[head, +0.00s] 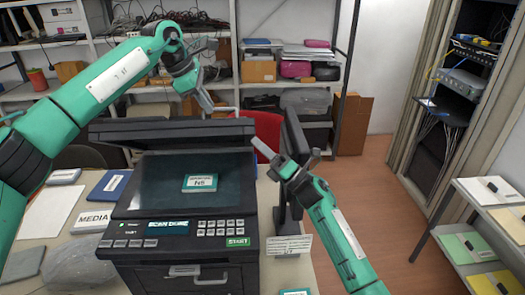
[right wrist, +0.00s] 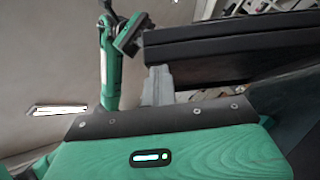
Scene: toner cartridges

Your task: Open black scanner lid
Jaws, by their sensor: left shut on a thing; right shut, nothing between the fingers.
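The black scanner (head: 190,240) stands on the table in the head view, with its control panel facing me. Its black lid (head: 130,132) is raised and tilted, leaving the glass (head: 160,180) uncovered. A labelled green-and-white card (head: 200,182) lies on the glass. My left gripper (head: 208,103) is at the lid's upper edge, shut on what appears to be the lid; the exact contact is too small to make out. My right gripper (head: 300,165) is shut and empty, right of the scanner. Its closed fingers (right wrist: 158,85) show in the right wrist view before a dark slab (right wrist: 230,50).
A dark upright panel (head: 291,140) stands close beside my right gripper. A MEDIA card (head: 92,221), a blue book (head: 110,185) and papers lie left of the scanner. Shelves line the back, a rack (head: 455,90) stands at right.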

